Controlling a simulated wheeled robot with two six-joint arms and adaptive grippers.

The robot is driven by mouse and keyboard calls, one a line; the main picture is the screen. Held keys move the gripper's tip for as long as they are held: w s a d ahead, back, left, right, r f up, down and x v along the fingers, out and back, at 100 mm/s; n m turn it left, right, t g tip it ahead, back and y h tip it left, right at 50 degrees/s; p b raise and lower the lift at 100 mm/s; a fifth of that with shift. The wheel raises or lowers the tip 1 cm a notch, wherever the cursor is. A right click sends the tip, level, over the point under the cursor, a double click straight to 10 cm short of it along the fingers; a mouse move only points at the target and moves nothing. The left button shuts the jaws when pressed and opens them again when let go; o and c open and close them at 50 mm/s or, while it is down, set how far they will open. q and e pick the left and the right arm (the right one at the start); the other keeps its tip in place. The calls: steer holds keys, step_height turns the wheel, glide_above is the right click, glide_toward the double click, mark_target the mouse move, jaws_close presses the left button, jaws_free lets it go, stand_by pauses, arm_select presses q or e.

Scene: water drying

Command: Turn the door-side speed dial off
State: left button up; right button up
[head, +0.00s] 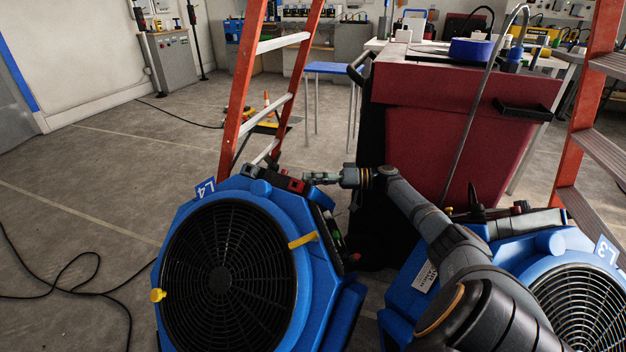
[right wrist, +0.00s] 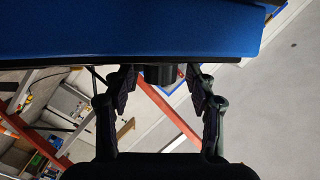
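Two blue air movers stand on the floor. The one labelled L4 (head: 262,200) is on the left, nearer the grey door; the one labelled L3 (head: 552,245) is at the right. My right arm reaches left across the picture, and its right gripper (head: 312,178) is beside the top of L4, by its dark control strip. In the right wrist view, the right gripper (right wrist: 161,80) is open, with a black dial (right wrist: 158,75) between its spread fingertips, below a blue housing (right wrist: 150,30). I cannot tell whether the fingers touch the dial. The dial's setting is not readable. My left gripper is not in view.
An orange stepladder (head: 243,90) stands just behind L4, and another (head: 575,140) is at the right. A dark red cart (head: 465,95) stands behind my right arm. A black cable (head: 75,290) lies on the floor at left. Open floor extends left.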

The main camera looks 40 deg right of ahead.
steer(key=v, duration=0.7)
steer(key=shift+s+d, duration=0.2)
steer(key=shift+d, duration=0.05)
stand_by(0.3)
